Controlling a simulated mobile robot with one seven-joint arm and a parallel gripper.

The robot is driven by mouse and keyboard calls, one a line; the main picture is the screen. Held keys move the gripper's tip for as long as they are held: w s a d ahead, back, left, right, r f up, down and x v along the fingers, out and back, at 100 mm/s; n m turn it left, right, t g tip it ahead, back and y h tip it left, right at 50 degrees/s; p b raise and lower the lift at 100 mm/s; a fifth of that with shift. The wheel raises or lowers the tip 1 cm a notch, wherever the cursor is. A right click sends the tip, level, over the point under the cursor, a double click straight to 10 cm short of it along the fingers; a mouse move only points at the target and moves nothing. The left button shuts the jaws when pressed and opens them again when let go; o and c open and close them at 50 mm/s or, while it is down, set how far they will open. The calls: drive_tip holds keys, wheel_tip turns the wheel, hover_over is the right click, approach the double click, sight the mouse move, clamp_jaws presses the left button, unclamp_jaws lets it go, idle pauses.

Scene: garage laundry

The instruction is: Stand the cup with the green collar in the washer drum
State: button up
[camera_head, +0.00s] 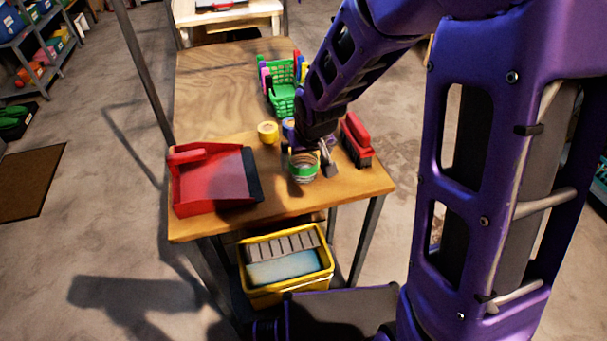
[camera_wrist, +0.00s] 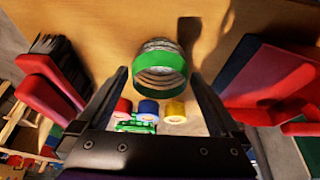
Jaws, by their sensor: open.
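The cup with the green collar (camera_head: 303,168) stands on the wooden table near its front edge. In the wrist view the cup (camera_wrist: 160,72) shows its ribbed metallic body and green band, ahead of and between the two fingers. My gripper (camera_head: 309,165) is at the cup in the head view, with one dark finger showing on its right. The wrist view shows my gripper (camera_wrist: 160,80) open, with visible gaps between its fingers and the cup. No washer drum can be made out in either view.
A red dustpan (camera_head: 185,190) lies left of the cup, and a red brush (camera_head: 356,138) lies right. A yellow tape roll (camera_head: 268,132) and green basket (camera_head: 284,92) are behind. A yellow bucket (camera_head: 290,290) is below the table's front edge. The table's back left (camera_head: 215,85) is clear.

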drive_tip(key=shift+b+x, duration=0.45)
drive_tip(key=shift+x, duration=0.7)
drive_tip(key=shift+c, duration=0.3)
drive_tip(key=shift+r, duration=0.1)
drive_tip(key=c, duration=1.2)
